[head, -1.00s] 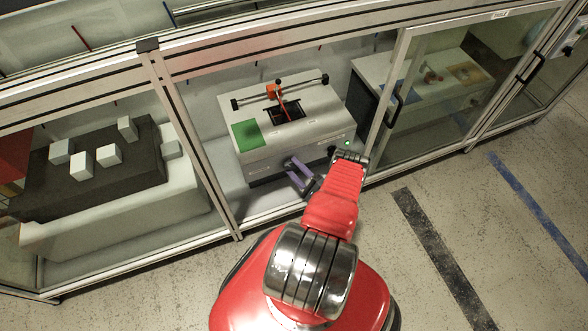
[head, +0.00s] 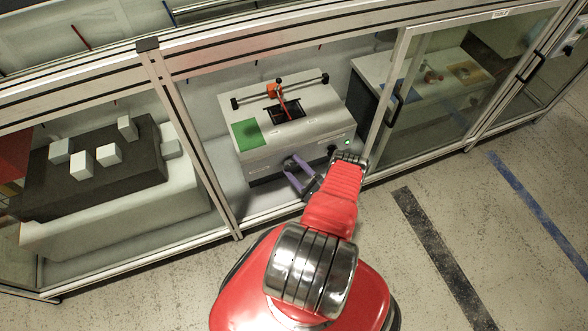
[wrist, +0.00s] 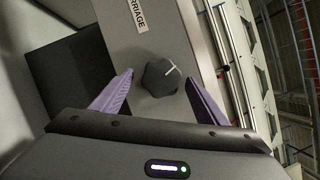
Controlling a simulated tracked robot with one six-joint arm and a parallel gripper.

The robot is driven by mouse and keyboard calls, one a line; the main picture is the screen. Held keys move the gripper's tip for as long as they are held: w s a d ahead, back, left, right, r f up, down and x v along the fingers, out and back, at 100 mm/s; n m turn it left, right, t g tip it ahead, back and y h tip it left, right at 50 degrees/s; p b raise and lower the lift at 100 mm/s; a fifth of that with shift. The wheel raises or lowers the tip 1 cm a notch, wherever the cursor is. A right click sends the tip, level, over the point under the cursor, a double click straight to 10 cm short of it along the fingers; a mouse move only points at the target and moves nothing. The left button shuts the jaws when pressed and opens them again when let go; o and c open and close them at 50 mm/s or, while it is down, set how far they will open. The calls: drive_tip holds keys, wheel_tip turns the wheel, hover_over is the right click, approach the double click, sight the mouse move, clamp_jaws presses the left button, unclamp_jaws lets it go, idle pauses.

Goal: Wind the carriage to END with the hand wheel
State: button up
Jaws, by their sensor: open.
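The hand wheel (wrist: 161,78) is a dark faceted knob with a pale pointer line, on the front face of a light grey machine in the wrist view. My gripper (wrist: 160,92) is open, with one purple finger on each side of the knob and a gap to both. The label above the knob ends in "RRIAGE". In the head view, my gripper (head: 295,165) is in front of the machine (head: 270,150), and I cannot make out the knob there.
A green patch (head: 247,133) is on the machine's top left. Aluminium frame posts (head: 190,140) and glass doors (head: 425,90) surround the bay. A dark block with white cubes (head: 108,154) stands in the left bay.

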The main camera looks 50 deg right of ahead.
drive_tip(key=shift+r, duration=0.15)
drive_tip(key=shift+r, duration=1.25)
drive_tip(key=o, duration=0.4)
drive_tip(key=r, duration=0.5)
drive_tip(key=shift+d+r, duration=0.3)
drive_tip(key=shift+d, duration=0.1)
drive_tip(key=shift+s+r, duration=0.1)
drive_tip(key=shift+r, duration=0.6)
drive_tip(key=c, duration=0.4)
drive_tip(key=shift+a+r, duration=0.15)
drive_tip(key=shift+a, duration=0.2)
